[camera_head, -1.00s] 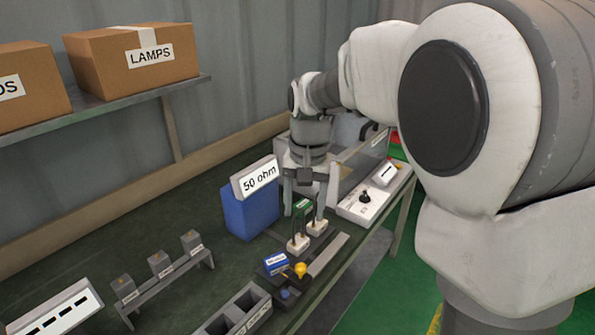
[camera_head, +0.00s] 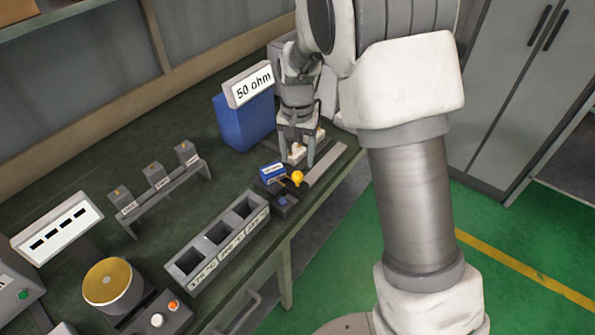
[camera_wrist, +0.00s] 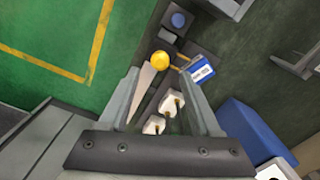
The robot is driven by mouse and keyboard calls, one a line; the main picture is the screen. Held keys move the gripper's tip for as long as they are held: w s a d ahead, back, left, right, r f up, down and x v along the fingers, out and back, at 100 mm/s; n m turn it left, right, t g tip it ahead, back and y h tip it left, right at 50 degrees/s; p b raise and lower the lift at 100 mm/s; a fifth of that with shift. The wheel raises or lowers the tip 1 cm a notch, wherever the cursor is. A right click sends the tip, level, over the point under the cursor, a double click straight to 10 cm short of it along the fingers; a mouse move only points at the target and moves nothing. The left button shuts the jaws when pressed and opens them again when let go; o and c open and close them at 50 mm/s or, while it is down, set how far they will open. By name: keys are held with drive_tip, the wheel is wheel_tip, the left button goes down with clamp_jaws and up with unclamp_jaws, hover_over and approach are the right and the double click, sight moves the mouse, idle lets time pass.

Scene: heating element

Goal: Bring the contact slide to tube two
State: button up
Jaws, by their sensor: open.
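My gripper (camera_head: 296,157) is open and pointing down at the slide fixture near the table's front edge. A yellow round knob (camera_head: 297,178), perhaps the contact slide's handle, stands at the end of a pale grey strip (camera_head: 326,164). The wrist view shows the knob (camera_wrist: 159,60) just ahead of and between the open fingers (camera_wrist: 160,78), with nothing held. Two white blocks with brass pins (camera_wrist: 162,114) lie below the gripper, between the fingers. A blue labelled block (camera_wrist: 200,69) sits beside the right finger's tip. I cannot tell which part is tube two.
A blue box under a "50 ohm" sign (camera_head: 247,117) stands behind the gripper. A rack with three grey blocks (camera_head: 158,180) and a three-well grey holder (camera_head: 218,240) are to the left. A dark blue knob (camera_wrist: 178,20) is beyond the yellow one. Green floor lies past the table edge.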

sight(298, 173)
wheel_tip(298, 173, down, 6)
drive_tip(key=shift+r, duration=0.1)
clamp_jaws()
idle(0.5)
idle(1.0)
